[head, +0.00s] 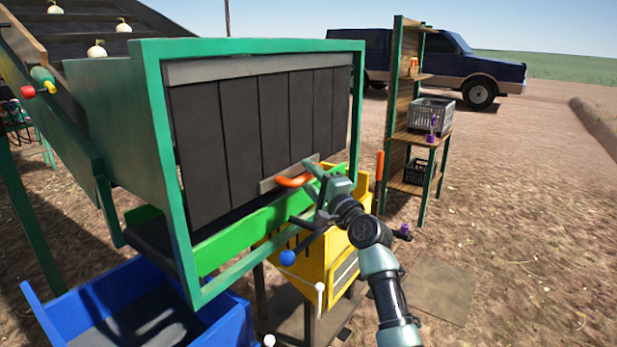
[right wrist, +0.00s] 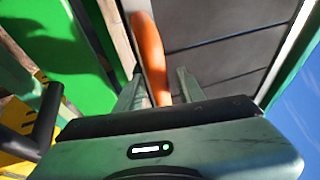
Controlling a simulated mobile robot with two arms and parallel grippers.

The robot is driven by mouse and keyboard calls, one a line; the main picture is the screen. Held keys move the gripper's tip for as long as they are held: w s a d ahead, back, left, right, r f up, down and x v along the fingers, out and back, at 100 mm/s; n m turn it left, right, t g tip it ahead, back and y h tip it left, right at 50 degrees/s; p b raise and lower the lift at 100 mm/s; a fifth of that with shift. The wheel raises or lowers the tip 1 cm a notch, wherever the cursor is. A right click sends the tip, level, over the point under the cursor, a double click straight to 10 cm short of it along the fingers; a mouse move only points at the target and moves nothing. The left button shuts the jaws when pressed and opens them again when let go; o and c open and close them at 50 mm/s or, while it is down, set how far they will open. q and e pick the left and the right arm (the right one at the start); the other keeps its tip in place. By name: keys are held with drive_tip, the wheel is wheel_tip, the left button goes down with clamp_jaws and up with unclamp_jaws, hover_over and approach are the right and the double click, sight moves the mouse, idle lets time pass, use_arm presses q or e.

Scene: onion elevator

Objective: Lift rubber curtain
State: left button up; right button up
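The rubber curtain (head: 245,130) hangs as dark vertical strips in a green frame (head: 155,130), under a grey top bar. An orange handle (head: 294,181) sits on a metal plate at the curtain's lower right edge. My right gripper (head: 312,176) is at this handle. In the right wrist view the orange handle (right wrist: 151,55) lies between the two fingers of my right gripper (right wrist: 160,88). The fingers are apart, with a small gap showing on the handle's right side. The curtain (right wrist: 222,65) hangs behind it. My left gripper is not in view.
A green bar (head: 235,232) runs below the curtain. A wooden shelf (head: 397,110) with a grey crate (head: 431,115) stands to the right. The ground at far right is open.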

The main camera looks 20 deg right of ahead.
clamp_jaws()
drive_tip(key=shift+f, duration=0.1)
idle(1.1)
